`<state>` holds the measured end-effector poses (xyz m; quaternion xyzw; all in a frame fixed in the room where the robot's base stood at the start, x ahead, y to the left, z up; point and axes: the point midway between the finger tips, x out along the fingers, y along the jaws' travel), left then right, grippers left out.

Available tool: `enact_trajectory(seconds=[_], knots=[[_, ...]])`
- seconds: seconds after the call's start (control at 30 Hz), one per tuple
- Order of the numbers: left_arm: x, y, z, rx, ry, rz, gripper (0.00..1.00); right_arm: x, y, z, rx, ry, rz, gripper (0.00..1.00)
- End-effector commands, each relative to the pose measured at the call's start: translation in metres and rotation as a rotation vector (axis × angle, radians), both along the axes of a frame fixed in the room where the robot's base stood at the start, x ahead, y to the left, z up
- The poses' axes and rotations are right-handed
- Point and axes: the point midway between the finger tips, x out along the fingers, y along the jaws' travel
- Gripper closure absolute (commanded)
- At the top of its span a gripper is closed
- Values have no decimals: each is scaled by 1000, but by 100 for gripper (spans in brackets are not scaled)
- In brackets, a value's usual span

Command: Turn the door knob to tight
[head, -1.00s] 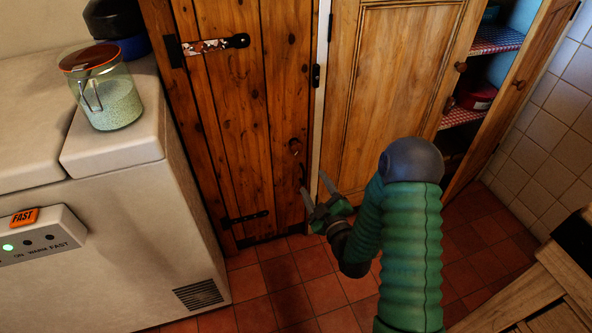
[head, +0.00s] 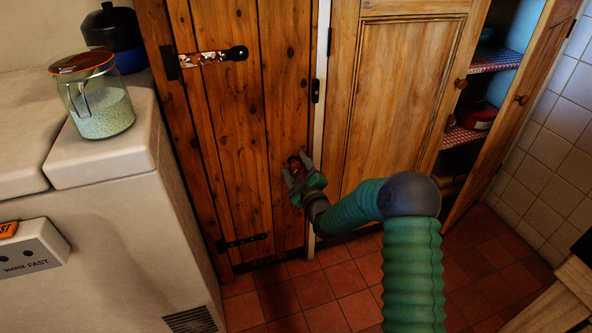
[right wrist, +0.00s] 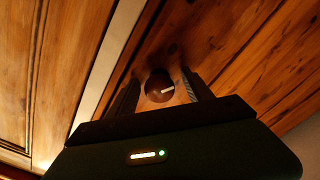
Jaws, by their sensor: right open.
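The door knob (head: 294,162) is a small, round, dark brown knob on the dark plank door (head: 240,120), near the door's right edge. In the right wrist view the knob (right wrist: 159,86) carries a short pale line and sits between the two fingers. My right gripper (head: 296,172) is open at the knob, with a finger on either side of it. Gaps show between the fingers and the knob in the right wrist view (right wrist: 160,92), so it is not gripped. My left gripper is not in view.
A white chest freezer (head: 110,230) stands at left with a glass jar (head: 103,112) and a dark pot (head: 112,27) on top. A paler cupboard (head: 390,110) is at right, its far door (head: 515,110) open. Red floor tiles (head: 335,290) lie clear below.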

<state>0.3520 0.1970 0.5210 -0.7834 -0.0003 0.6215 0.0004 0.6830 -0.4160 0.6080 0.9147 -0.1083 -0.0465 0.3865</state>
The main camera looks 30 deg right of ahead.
Motion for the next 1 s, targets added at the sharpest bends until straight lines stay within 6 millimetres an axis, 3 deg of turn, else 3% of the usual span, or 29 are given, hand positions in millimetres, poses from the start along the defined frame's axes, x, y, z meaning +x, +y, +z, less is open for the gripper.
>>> enact_trajectory(seconds=[0.17, 0.6, 1.0], knots=[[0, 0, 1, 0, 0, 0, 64, 0, 0, 0, 0, 0, 0, 43], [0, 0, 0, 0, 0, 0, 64, 0, 1, 0, 1, 1, 1, 100], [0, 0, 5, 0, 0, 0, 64, 0, 2, 0, 65, -12, 3, 100]])
